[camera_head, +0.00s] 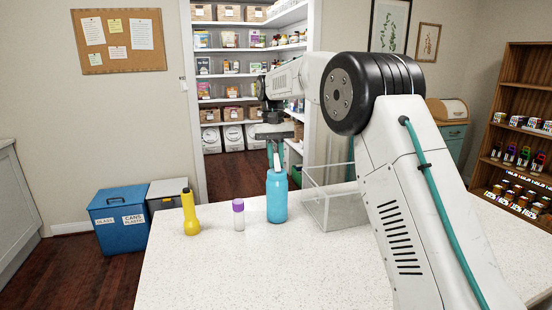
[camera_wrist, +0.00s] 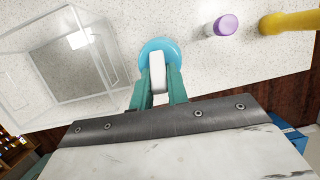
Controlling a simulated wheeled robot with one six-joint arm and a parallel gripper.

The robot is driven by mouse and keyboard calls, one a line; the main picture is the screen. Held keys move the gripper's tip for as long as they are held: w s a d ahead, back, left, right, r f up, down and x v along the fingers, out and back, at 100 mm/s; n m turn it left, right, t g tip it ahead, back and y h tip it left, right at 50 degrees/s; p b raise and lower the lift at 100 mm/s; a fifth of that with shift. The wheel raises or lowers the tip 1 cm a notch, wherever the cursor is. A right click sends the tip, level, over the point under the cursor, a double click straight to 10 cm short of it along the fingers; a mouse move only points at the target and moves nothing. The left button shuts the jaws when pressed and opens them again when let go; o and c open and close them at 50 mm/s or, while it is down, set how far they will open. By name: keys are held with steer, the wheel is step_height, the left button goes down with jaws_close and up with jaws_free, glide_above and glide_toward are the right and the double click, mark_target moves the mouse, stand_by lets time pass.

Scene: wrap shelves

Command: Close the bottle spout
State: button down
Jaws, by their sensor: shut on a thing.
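The blue bottle (camera_head: 277,198) stands upright on the counter, and its round top (camera_wrist: 172,47) shows in the wrist view. Its white spout (camera_wrist: 156,72) sticks up from the bottle's top. My gripper (camera_head: 275,152) is directly above the bottle, pointing down. In the wrist view, the teal fingers of my gripper (camera_wrist: 158,88) are on both sides of the white spout and shut on it. The fingers partly hide the spout's lower part and the near side of the bottle.
A clear open box (camera_head: 335,208) stands close on the bottle's right. A small purple-capped container (camera_head: 238,214) and a yellow flashlight (camera_head: 190,214) stand to its left. The front of the speckled counter (camera_head: 235,275) is clear.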

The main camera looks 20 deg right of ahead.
steer(key=c, duration=1.4)
jaws_free()
steer(key=shift+f, duration=0.1)
steer(key=shift+o, duration=0.2)
steer(key=v, duration=0.8)
